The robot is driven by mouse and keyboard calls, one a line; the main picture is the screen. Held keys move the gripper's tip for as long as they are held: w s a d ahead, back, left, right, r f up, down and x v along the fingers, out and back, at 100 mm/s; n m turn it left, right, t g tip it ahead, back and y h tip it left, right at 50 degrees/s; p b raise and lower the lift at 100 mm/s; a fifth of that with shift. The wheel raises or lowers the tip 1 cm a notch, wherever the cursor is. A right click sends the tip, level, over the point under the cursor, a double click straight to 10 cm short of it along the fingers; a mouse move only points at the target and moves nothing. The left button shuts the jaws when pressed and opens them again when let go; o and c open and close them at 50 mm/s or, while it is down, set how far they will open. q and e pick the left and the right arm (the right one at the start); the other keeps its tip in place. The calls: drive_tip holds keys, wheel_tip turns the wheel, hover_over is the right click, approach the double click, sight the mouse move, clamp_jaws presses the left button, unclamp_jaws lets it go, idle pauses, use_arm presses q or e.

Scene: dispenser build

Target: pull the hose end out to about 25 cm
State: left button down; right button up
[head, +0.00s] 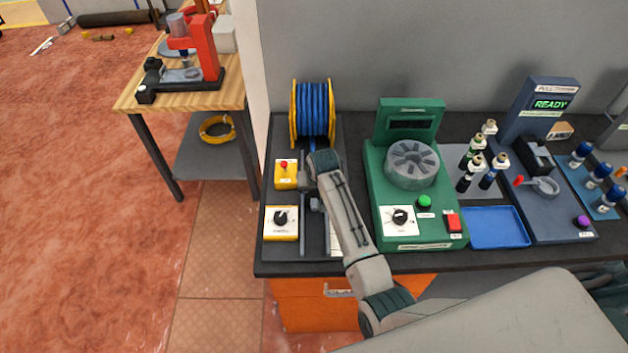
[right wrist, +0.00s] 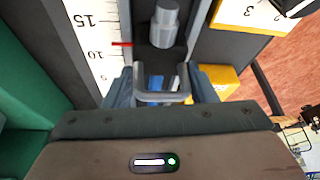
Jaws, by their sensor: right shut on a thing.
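The blue hose is wound on a yellow-sided reel (head: 314,112) at the back left of the bench. Its free end runs forward from the reel and is mostly hidden under my right wrist in the head view. My right gripper (right wrist: 162,88) is shut on the hose end; bits of blue show between its fingers in the right wrist view, beside a grey U-shaped part. In the head view, my right arm reaches over the track just in front of the reel. A white ruler (right wrist: 92,35) with a red pointer (right wrist: 121,44) near the 10 mark lies alongside. My left gripper is out of view.
A grey cylinder (right wrist: 165,22) stands farther along the track. Yellow boxes with a red lever (head: 285,174) and a dial (head: 281,223) sit left of it. A green machine (head: 413,180) stands close on the right, with a blue tray (head: 495,240) beyond.

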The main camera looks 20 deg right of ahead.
drive_tip(key=shift+s+a, duration=0.4)
drive_tip(key=shift+s, duration=0.9)
drive_tip(key=shift+s+a, duration=0.35)
drive_tip(key=shift+s, duration=1)
drive_tip(key=shift+s+a, duration=0.4)
drive_tip(key=shift+s, duration=0.9)
drive_tip(key=shift+s+a, duration=0.25)
drive_tip(key=shift+s, duration=0.5)
drive_tip(key=shift+s+a, duration=0.2)
drive_tip(key=shift+s, duration=0.55)
drive_tip(key=o, duration=1.2)
drive_tip(key=shift+s, duration=0.1)
drive_tip(key=shift+r, duration=0.1)
